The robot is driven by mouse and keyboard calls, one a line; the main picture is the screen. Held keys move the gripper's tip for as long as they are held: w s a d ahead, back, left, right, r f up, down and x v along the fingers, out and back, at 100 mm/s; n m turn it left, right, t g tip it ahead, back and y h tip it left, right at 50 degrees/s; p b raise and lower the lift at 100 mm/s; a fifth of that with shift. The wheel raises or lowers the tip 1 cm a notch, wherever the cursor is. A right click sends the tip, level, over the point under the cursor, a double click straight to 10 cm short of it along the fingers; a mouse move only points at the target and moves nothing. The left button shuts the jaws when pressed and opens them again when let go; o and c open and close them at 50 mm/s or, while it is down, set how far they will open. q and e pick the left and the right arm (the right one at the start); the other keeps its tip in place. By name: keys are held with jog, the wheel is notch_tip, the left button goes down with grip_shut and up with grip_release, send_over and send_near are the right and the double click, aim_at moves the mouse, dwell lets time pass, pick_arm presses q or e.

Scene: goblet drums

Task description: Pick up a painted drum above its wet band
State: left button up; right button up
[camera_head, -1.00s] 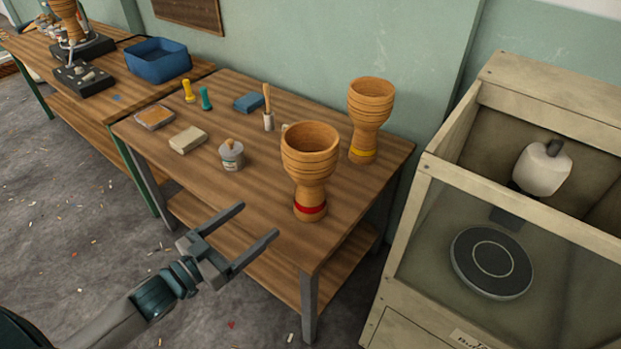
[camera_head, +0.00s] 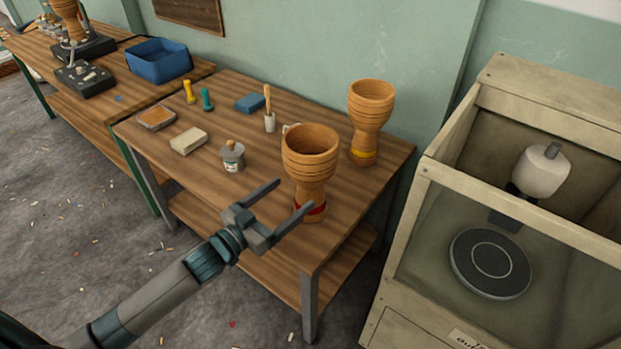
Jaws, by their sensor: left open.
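A wooden goblet drum (camera_head: 310,165) with a red band near its foot stands upright at the table's front right. A second goblet drum (camera_head: 368,115) with a yellow band near its foot stands upright behind it to the right. My left gripper (camera_head: 294,193) is open and empty, just in front and to the left of the red-banded drum. Its nearer finger overlaps the red band in the picture; I cannot tell whether it touches. The drum's waist is not between the fingers. My right gripper is out of view.
On the wooden table (camera_head: 250,205) are a grey pot (camera_head: 232,157), a pale block (camera_head: 189,141), a blue block (camera_head: 250,103) and a brush (camera_head: 268,110). A booth with a round turntable (camera_head: 490,263) stands at right. A blue bin (camera_head: 158,62) is on the far bench.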

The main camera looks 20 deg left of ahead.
aim_at(302, 189)
pick_arm(q)
jog(key=shift+w+d, duration=0.2)
jog(key=shift+w, duration=0.3)
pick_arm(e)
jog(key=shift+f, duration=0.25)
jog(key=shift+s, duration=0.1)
pick_arm(q)
jog(key=shift+w+d, duration=0.25)
jog(key=shift+w, duration=0.15)
jog(key=x, duration=0.4)
jog(key=shift+s+d+f+p, duration=0.1)
jog(key=shift+d+f+p, duration=0.05)
jog(key=shift+p, duration=0.25)
jog(key=shift+d, duration=0.1)
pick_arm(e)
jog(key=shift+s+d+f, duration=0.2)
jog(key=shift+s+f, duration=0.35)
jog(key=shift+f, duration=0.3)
pick_arm(q)
jog(key=shift+c, duration=0.2)
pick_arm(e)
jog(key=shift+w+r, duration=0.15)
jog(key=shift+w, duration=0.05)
